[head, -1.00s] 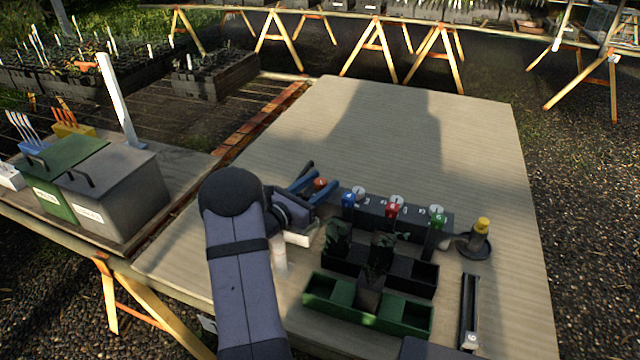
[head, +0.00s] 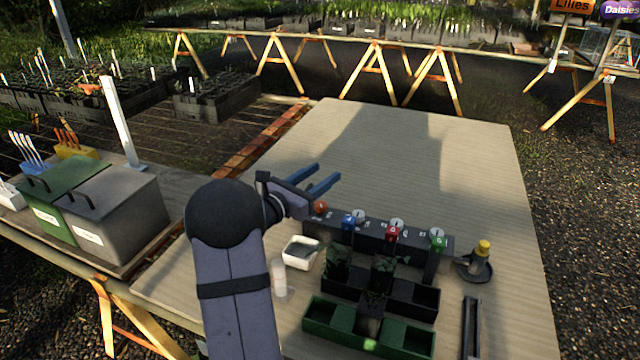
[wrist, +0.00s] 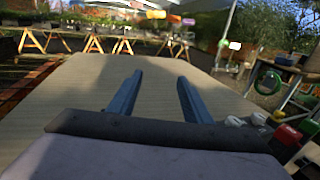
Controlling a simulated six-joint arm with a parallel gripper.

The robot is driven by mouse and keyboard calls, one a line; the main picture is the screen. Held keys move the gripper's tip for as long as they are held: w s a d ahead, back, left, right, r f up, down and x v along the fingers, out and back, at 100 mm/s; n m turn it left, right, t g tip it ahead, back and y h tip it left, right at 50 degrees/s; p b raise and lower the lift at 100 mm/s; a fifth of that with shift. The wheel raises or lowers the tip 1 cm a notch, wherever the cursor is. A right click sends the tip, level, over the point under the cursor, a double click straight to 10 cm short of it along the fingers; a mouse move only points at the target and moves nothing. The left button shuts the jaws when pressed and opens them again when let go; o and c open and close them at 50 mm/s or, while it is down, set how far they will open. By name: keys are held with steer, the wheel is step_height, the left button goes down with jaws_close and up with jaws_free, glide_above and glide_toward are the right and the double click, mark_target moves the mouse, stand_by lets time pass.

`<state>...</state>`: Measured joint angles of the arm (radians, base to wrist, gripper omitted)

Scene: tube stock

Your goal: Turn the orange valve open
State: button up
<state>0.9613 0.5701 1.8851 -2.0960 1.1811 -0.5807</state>
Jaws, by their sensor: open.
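The orange valve (head: 320,208) is a small round knob at the left end of a dark valve block (head: 372,236) on the table. My gripper (head: 328,176) is open and empty, its two blue fingers above and behind the orange valve, apart from it. In the wrist view my gripper (wrist: 158,92) points out over the bare table, with nothing between the fingers. A small orange-yellow spot (wrist: 279,115) and a red knob (wrist: 288,135) show at the right edge there; I cannot tell which valve each belongs to.
Blue (head: 348,222), red (head: 392,233) and green (head: 438,244) valves with white dials line the block. In front stand a white dish (head: 301,253), dark trays with plants (head: 420,296) and a green tray (head: 405,340). The table (head: 430,160) behind is clear.

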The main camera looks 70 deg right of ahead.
steer(key=shift+r, duration=0.1)
steer(key=shift+w+r, duration=0.1)
steer(key=shift+r, duration=0.1)
step_height(320, 180, up, 4)
steer(key=w+f+n+p, duration=0.1)
steer(key=w+p, duration=0.1)
steer(key=p, duration=0.6)
steer(key=m+t+y+p, duration=0.1)
steer(key=y+p, duration=0.3)
steer(key=p, duration=0.8)
glide_toward(319, 205)
steer(key=d, duration=0.1)
steer(key=shift+p+x, duration=0.85)
steer(key=shift+x, duration=3.25)
steer(key=shift+s+a+f, duration=0.1)
steer(key=shift+s+a, duration=0.05)
steer(key=shift+t, duration=0.3)
steer(key=c, duration=1.1)
